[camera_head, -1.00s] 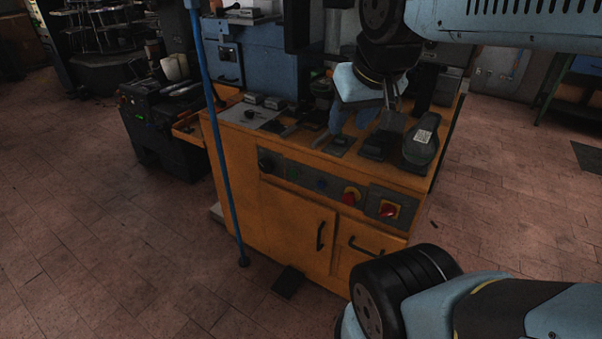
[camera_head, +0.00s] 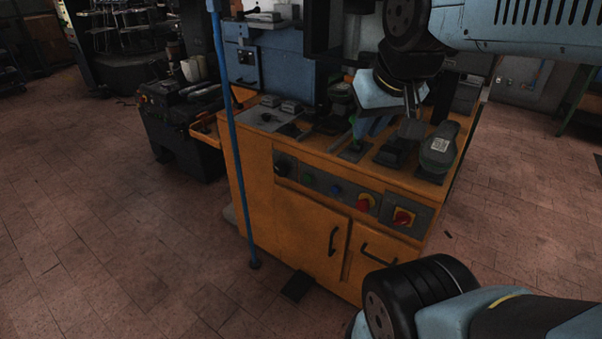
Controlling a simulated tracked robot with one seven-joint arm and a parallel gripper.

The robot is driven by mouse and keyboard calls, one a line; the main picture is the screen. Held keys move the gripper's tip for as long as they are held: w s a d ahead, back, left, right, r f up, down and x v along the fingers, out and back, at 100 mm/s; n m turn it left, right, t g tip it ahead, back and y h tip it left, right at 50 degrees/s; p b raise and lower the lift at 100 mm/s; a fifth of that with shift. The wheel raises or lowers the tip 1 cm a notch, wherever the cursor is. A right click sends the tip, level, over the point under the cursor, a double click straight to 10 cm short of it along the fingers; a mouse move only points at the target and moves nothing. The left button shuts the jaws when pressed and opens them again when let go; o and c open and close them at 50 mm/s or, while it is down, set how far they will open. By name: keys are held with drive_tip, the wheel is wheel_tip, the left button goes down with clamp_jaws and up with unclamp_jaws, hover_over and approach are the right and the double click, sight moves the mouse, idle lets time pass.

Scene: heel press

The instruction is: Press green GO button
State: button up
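The orange press cabinet (camera_head: 290,220) stands in the middle, with a grey control strip along its front. A small dark green button (camera_head: 308,180) sits on this strip, between a black knob (camera_head: 282,166) and a blue button (camera_head: 336,191). Its lettering is too small to read. My gripper (camera_head: 411,128) hangs below my wrist at upper right, over the cabinet top, above and to the right of the green button and apart from it. Its fingers are small and dark against the clutter, so their opening is unclear.
A red mushroom button (camera_head: 364,203) and a red-and-yellow switch (camera_head: 402,217) sit right of the blue button. A shoe-like dark piece (camera_head: 439,148) lies on the cabinet top. A blue pole (camera_head: 236,170) stands left of the panel. Tiled floor is clear at left.

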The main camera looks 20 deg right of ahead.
clamp_jaws()
idle(0.9)
idle(0.4)
